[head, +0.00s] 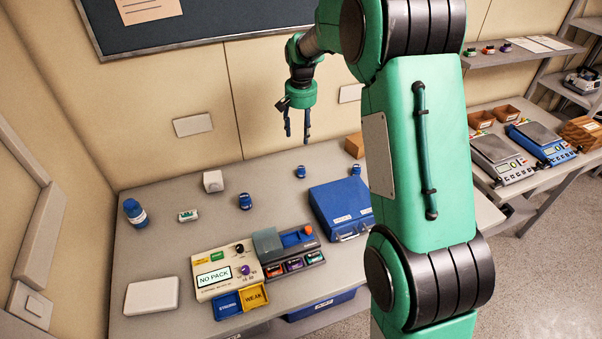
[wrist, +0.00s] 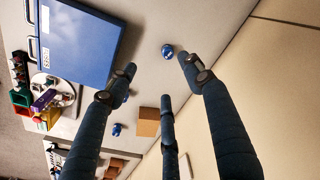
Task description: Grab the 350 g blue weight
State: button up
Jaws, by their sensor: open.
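Several blue weights stand on the grey table, and their gram marks are too small to read, so I cannot tell which is the 350 g one. In the head view there is a large one (head: 136,213) at far left, a medium one (head: 245,201) near the middle, and small ones (head: 301,171) and (head: 356,170) toward the back. My gripper (head: 297,138) is open and empty, pointing down above the back of the table. In the wrist view, a blue weight (wrist: 168,51) shows beyond my spread fingers (wrist: 158,76), and another (wrist: 117,129) shows lower left.
A blue case (head: 338,206) lies right of the middle weight. A control panel (head: 225,272) showing "NO PACK", a white box (head: 151,296) and a small white block (head: 213,181) are on the table. A brown box (head: 354,145) stands at the back. The wall is close behind.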

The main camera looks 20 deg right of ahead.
send_over(301, 167)
notch_tip(301, 167, down, 11)
jog(key=shift+s+d+r+m+g, duration=0.1)
jog(key=shift+d+m+g, duration=0.05)
jog(key=shift+m+g, duration=0.25)
jog(key=shift+f+b, duration=0.6)
jog(key=shift+f, duration=3.7)
jog(key=shift+f+b, duration=0.55)
jog(key=shift+f, duration=2.05)
jog(key=shift+c, duration=0.5)
grip_shut()
